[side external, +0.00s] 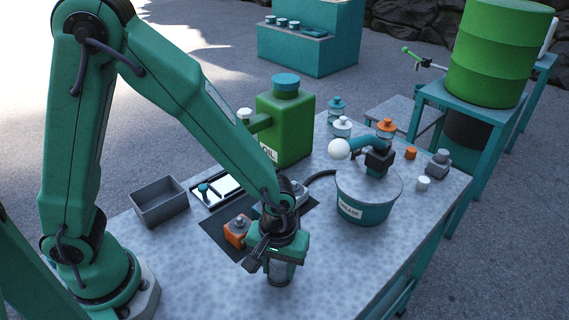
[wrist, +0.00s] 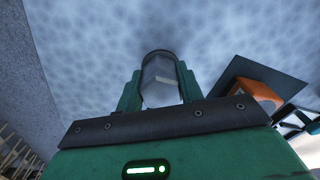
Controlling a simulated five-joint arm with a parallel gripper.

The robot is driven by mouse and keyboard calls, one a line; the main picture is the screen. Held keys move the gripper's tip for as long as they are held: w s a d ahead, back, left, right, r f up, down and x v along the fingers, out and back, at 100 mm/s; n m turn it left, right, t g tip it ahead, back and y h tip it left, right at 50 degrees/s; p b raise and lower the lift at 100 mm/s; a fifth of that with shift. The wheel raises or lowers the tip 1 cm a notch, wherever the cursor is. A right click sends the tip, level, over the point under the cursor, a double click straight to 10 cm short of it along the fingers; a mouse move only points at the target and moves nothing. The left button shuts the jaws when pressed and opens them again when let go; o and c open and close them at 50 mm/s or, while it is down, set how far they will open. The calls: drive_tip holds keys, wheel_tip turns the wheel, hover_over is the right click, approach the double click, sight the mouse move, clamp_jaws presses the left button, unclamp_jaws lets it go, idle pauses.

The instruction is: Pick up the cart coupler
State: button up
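A grey cylinder with a darker end band and a pale patch (wrist: 161,80) sits between the two green fingers of my gripper (wrist: 158,88) in the wrist view. The fingers lie close against both its sides, and the gripper looks shut on it. In the side view my gripper (side external: 279,258) points down over the front of the table, with the cylinder (side external: 280,272) below it. I cannot tell if the cylinder touches the tabletop. No label shows which object is the cart coupler; this cylinder may be it.
A dark mat (side external: 213,232) with an orange block (side external: 237,231) lies left of my gripper. A grey bin (side external: 160,202), a green oil can (side external: 285,130) and a teal tub (side external: 367,203) stand around it. The front tabletop (side external: 205,285) is clear.

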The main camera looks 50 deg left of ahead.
drive_tip(key=shift+r, duration=0.2)
drive_tip(key=shift+r, duration=0.9)
wheel_tip(320, 180, up, 2)
drive_tip(key=s+d+r, duration=0.5)
drive_tip(key=s+r, duration=0.2)
drive_tip(key=s, duration=0.3)
drive_tip(key=shift+s+d, duration=0.15)
drive_tip(key=shift+r, duration=2.45)
